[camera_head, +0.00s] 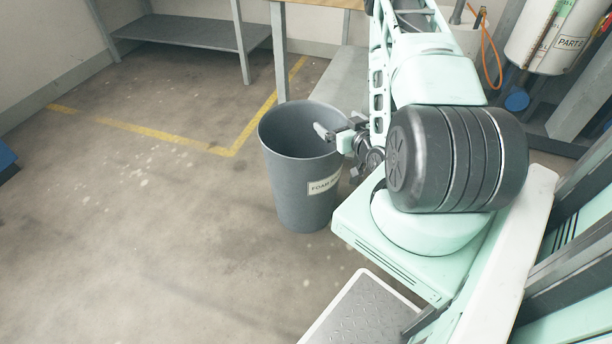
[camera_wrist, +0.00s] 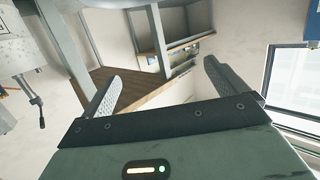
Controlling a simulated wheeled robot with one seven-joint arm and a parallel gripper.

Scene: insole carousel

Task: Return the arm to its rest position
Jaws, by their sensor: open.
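My gripper (camera_head: 322,131) shows in the head view in front of the upper part of a grey bin, close to my folded arm. In the wrist view my gripper (camera_wrist: 160,85) has its two grey fingers spread wide apart, with nothing between them. The wrist camera looks out at a wooden-topped bench or shelf (camera_wrist: 150,97) and pale walls. Part of the gripper in the head view is hidden by my own arm links.
The grey bin (camera_head: 300,190) with a partly hidden label stands on the floor just beside my arm. A metal bench with a low shelf (camera_head: 195,32) stands at the back. A white container (camera_head: 545,40) is at the upper right. The floor at left is open, with yellow lines (camera_head: 150,131).

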